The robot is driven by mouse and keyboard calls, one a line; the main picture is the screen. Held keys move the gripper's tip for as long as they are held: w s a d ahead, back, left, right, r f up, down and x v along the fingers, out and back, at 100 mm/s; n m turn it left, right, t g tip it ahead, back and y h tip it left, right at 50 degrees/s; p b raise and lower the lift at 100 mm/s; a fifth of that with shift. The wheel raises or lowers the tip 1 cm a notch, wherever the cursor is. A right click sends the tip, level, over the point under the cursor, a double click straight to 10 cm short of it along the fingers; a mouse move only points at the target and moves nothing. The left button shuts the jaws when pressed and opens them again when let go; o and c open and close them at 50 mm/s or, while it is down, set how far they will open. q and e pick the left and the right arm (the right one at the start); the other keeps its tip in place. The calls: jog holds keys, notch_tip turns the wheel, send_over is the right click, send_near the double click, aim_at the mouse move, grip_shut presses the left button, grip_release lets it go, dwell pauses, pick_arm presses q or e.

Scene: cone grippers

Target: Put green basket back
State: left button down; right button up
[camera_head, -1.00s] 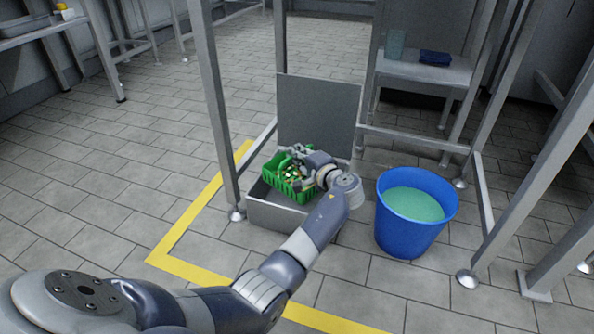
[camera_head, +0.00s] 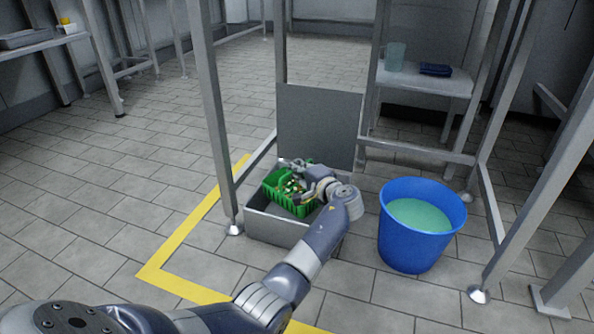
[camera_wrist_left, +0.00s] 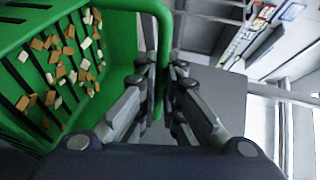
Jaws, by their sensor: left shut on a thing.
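The green basket (camera_head: 289,192) is at the top of an open grey metal box (camera_head: 272,225) on the floor. It holds several small brown and pale pieces, seen from close up in the left wrist view, where the basket (camera_wrist_left: 118,50) fills the left side. My left gripper (camera_head: 308,172) is at the basket's right side. In the left wrist view its fingers (camera_wrist_left: 162,95) are shut on the basket's green rim or handle. The head view does not show clearly whether the basket touches the box's bottom. My right gripper is in neither view.
The box's grey lid (camera_head: 318,125) stands upright behind it. A blue bucket (camera_head: 412,240) with pale green contents stands to the right. Metal frame legs (camera_head: 212,120) rise on both sides. Yellow tape (camera_head: 190,228) marks the floor, which is clear on the left.

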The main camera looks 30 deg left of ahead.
pick_arm(q)
jog(key=shift+f, duration=0.1)
jog(key=c, duration=2.2)
grip_release()
jog(key=shift+f, duration=0.15)
jog(key=o, duration=0.4)
jog(key=shift+o, duration=0.2)
